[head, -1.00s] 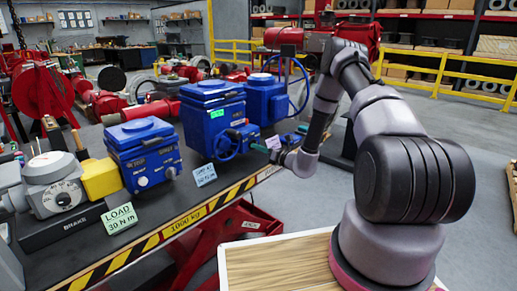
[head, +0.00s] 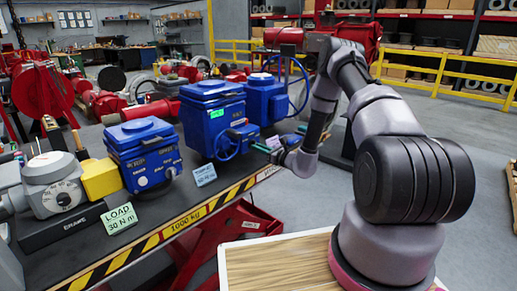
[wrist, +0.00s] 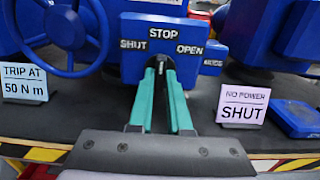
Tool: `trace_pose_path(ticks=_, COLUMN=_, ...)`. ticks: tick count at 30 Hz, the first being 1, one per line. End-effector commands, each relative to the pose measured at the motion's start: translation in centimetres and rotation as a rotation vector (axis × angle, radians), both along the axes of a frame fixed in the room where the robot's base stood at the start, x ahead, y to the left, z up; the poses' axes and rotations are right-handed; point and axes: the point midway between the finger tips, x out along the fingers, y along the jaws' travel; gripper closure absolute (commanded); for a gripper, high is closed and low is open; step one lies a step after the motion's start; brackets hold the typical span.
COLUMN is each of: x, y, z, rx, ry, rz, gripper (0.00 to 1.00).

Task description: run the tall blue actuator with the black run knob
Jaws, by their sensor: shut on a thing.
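The tall blue actuator (head: 205,125) stands in the middle of the bench, with a blue handwheel (head: 227,144) and a small blue control box (head: 243,134) on its front. In the wrist view the control box (wrist: 205,68) carries the labels SHUT, STOP and OPEN. My gripper (wrist: 162,68) has its teal fingers close together at the box front, just below the STOP label. It is shut on the black run knob, which is mostly hidden between the fingertips. In the head view my gripper (head: 265,149) is right of the handwheel.
A shorter blue actuator (head: 145,160) stands to the left and another blue one (head: 266,103) to the right. A TRIP AT 50 N m card (wrist: 24,83) and a NO POWER SHUT card (wrist: 242,105) flank my gripper. A blue block (wrist: 294,118) lies right.

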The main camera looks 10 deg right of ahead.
Motion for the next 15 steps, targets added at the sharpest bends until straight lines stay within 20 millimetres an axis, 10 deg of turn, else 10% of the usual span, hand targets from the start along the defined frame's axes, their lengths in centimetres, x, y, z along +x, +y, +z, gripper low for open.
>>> trace_pose_path(ticks=7, x=-0.09, y=-0.06, z=-0.14, rx=-0.001, ry=0.003, rz=0.0, gripper=1.0)
trace_pose_path(ticks=9, x=-0.09, y=-0.06, z=-0.13, rx=0.0, ry=0.004, rz=0.0, gripper=0.57)
trace_pose_path(ticks=15, x=-0.05, y=-0.04, z=-0.07, rx=0.0, ry=0.003, rz=0.0, gripper=0.54)
